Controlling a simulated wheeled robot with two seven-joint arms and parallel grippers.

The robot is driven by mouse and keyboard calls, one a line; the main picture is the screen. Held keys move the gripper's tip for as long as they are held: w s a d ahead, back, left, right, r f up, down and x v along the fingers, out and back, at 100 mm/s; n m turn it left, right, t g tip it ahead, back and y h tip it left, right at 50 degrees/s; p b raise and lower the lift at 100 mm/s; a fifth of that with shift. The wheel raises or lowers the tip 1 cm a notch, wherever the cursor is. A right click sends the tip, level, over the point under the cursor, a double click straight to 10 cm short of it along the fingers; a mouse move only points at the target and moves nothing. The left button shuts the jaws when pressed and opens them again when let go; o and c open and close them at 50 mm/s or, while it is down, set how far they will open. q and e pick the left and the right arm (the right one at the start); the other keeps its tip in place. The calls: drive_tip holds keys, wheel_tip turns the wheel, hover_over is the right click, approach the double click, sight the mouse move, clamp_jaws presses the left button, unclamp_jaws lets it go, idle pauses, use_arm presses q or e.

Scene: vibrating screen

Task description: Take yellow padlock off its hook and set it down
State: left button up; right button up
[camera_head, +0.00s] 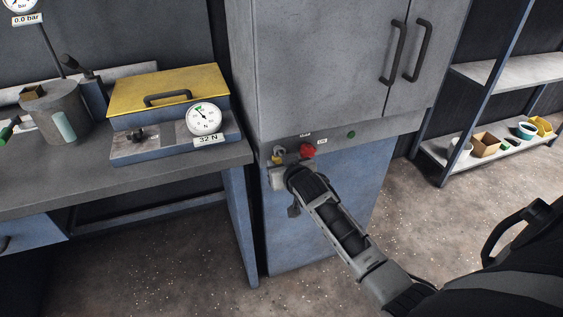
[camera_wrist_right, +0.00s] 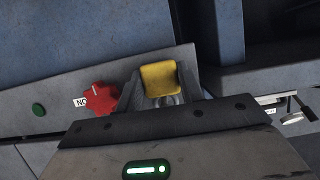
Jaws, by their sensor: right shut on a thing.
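The yellow padlock (camera_head: 278,155) is at the left end of the grey cabinet's control strip, left of the red knob (camera_head: 307,150). In the right wrist view the padlock (camera_wrist_right: 159,78) shows as a yellow block between the dark fingers. My right gripper (camera_head: 280,163) is shut on it, reaching in from the lower right and hiding its lower part. My left gripper is not in view.
A workbench (camera_head: 190,169) stands left of the cabinet, holding a yellow-lidded box (camera_head: 168,88), a dial gauge (camera_head: 204,118) and a grey cylinder (camera_head: 57,112). Its front has some bare top. A shelf rack (camera_head: 490,70) with small containers stands at the right.

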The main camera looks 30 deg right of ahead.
drive_tip(key=shift+s+a+r+p, duration=0.1)
drive_tip(key=shift+s+a+p, duration=0.1)
drive_tip(key=shift+s+p, duration=0.5)
drive_tip(key=shift+s+a+p, duration=0.2)
drive_tip(key=shift+s+p, duration=0.15)
drive_tip(key=shift+s, duration=0.65)
drive_tip(key=shift+s+a+r+p, duration=0.1)
drive_tip(key=shift+s+a+p, duration=0.1)
drive_tip(key=shift+s+p, duration=0.5)
drive_tip(key=shift+s, duration=0.15)
